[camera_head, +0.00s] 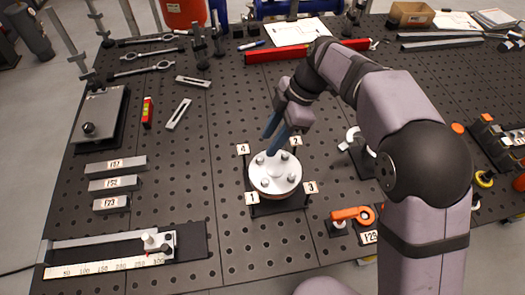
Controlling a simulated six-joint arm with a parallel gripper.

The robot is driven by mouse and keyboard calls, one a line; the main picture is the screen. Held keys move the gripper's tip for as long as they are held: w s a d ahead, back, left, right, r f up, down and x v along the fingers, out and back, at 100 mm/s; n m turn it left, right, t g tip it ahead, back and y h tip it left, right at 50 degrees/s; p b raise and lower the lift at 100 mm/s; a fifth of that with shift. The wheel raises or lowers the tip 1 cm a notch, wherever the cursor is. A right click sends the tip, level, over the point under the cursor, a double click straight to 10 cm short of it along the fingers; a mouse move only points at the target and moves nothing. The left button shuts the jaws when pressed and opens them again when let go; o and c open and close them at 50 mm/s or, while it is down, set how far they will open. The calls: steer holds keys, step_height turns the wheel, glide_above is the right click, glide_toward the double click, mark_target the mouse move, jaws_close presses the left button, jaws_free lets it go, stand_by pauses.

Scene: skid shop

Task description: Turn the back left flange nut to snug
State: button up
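The round silver flange (275,172) sits on a dark base near the middle of the table, with several nuts around its raised centre. The back left flange nut (260,160) stands near the tag marked 4 (243,149). My gripper (269,146) reaches in from above and behind, its two blue fingers pointing down and showing a gap between them. The nearer fingertip overlaps the flange's back edge in the picture, just right of the back left nut. The fingers look empty. Their height above the flange and any contact are hard to tell.
Tags 1 (252,198), 2 (295,141) and 3 (310,187) stand at the flange's other corners. An orange tool (352,214) lies front right of it. Labelled grey blocks (115,166) and a ruler fixture (110,265) are at left. The perforated tabletop left of the flange is clear.

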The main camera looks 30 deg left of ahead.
mark_target(259, 158)
steer(key=shift+p+x, duration=1.2)
steer(key=shift+x, duration=2.05)
steer(key=shift+c, duration=0.2)
jaws_close()
